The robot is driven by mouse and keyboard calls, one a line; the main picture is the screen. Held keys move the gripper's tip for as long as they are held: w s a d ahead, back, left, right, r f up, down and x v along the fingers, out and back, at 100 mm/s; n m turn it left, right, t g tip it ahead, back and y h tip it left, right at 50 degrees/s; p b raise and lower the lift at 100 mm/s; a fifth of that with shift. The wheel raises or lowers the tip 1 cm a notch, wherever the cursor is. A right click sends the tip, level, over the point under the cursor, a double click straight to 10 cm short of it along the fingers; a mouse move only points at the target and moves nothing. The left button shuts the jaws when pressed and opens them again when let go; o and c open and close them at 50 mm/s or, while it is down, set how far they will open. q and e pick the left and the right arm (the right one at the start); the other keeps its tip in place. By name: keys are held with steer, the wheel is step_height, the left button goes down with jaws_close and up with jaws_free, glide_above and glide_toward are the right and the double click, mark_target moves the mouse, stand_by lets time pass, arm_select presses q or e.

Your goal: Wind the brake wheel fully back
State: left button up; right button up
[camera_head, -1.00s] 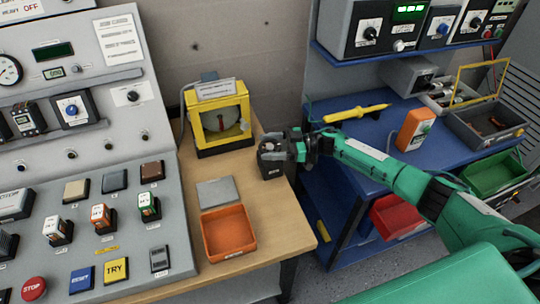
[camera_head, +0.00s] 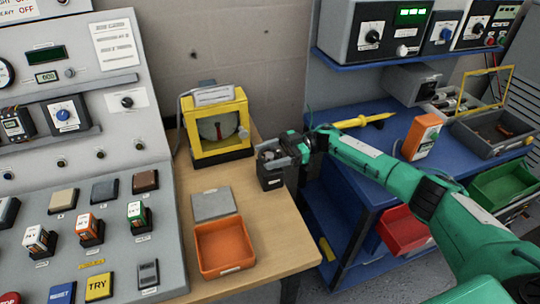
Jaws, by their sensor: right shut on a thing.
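A small dark box (camera_head: 271,179) stands on the wooden bench, near its right edge. A rounded grey part shows on top, which may be the brake wheel; the gripper partly hides it. My right gripper (camera_head: 279,152) comes in from the right and is at the top of this box, shut on the part there. The fingers hide how much of the wheel they hold and how far it is turned. A yellow-framed device (camera_head: 216,147) with a round grey disc and a red mark stands behind it to the left. My left gripper is out of view.
An orange tray (camera_head: 223,270) and a grey plate (camera_head: 213,205) lie on the bench in front. A sloped control panel (camera_head: 100,170) stands at left. A blue shelf unit (camera_head: 375,125) at right carries a yellow tool (camera_head: 358,121) and an orange-white device (camera_head: 421,137).

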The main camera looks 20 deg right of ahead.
mark_target(269, 154)
steer(key=o, duration=1)
step_height(269, 154, up, 20)
steer(key=b, duration=0.1)
